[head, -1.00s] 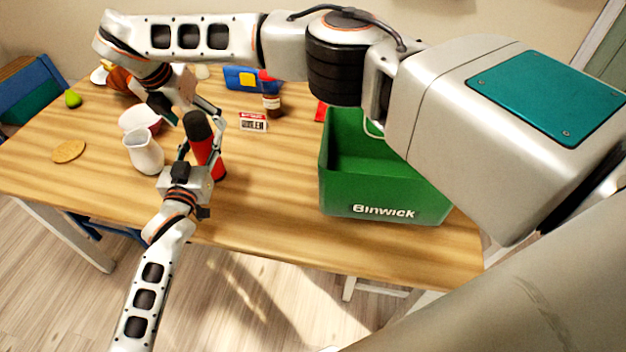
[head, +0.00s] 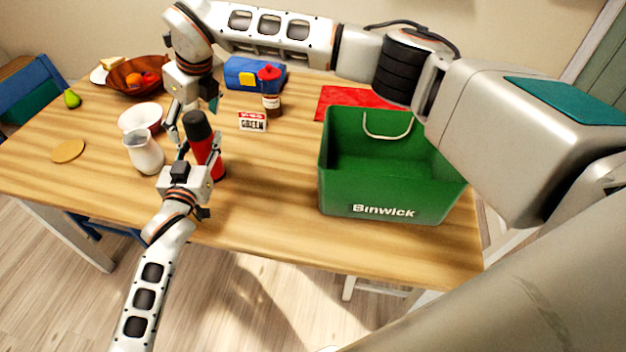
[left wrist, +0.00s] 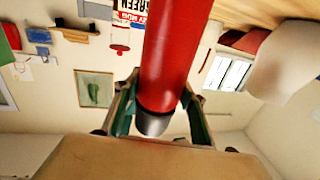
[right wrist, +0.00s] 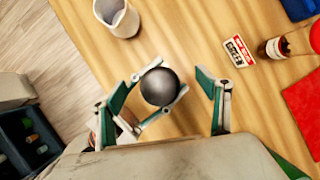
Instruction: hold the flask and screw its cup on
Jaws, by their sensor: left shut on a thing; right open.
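The red flask (head: 207,158) stands upright on the table with the black cup (head: 197,126) on its top; I cannot tell whether the cup is screwed tight. My left gripper (head: 198,160) is shut on the flask's red body from the front. In the left wrist view the flask (left wrist: 175,50) runs between the fingers, with the dark cup (left wrist: 152,124) at its end. My right gripper (head: 193,114) points down over the cup. In the right wrist view its open fingers stand either side of the round cup (right wrist: 159,87), apart from it.
A white jug (head: 145,153) and a white bowl (head: 140,119) stand close left of the flask. A small card (head: 252,122) and a red-capped bottle (head: 271,101) are behind to the right. A green crate (head: 385,195) stands at right, with bare table between.

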